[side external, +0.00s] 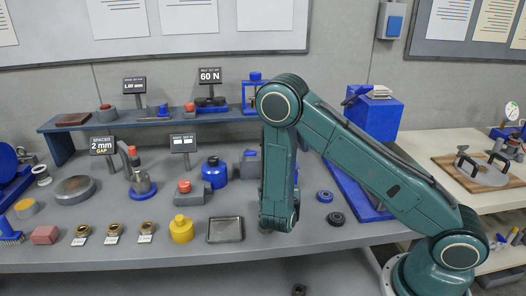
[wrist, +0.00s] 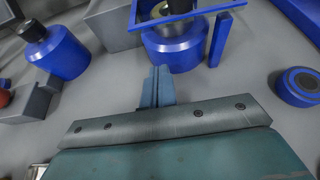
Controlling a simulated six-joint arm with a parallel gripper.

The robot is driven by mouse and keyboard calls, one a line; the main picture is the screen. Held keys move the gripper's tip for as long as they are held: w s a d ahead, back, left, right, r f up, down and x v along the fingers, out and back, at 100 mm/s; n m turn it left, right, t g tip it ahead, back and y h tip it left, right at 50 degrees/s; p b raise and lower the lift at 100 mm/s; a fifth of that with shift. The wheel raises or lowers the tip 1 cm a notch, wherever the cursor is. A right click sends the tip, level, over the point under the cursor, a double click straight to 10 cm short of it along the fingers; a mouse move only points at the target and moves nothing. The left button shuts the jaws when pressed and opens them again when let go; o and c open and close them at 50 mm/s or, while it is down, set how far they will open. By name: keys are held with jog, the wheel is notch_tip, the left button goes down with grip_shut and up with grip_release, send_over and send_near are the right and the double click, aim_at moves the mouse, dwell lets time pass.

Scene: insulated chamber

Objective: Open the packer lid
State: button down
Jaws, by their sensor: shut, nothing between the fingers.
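My gripper (wrist: 157,86) is shut and empty, its fingers together above the grey bench in the wrist view. Just beyond the fingertips stands a round blue body (wrist: 172,52) with a blue square frame (wrist: 190,14) over it; the top is cut off by the picture edge. I cannot tell for certain whether this is the packer, and no lid is clearly seen. In the side external view my arm hides this spot, and the fingertips cannot be made out there.
A blue jar (side external: 214,173) and a grey block (side external: 250,164) stand left of my arm. Blue (side external: 325,196) and dark (side external: 335,218) rings lie to its right, before a tall blue box (side external: 375,115).

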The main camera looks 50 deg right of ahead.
jog(key=shift+w+d+r, duration=0.15)
jog(key=shift+r, duration=1.8)
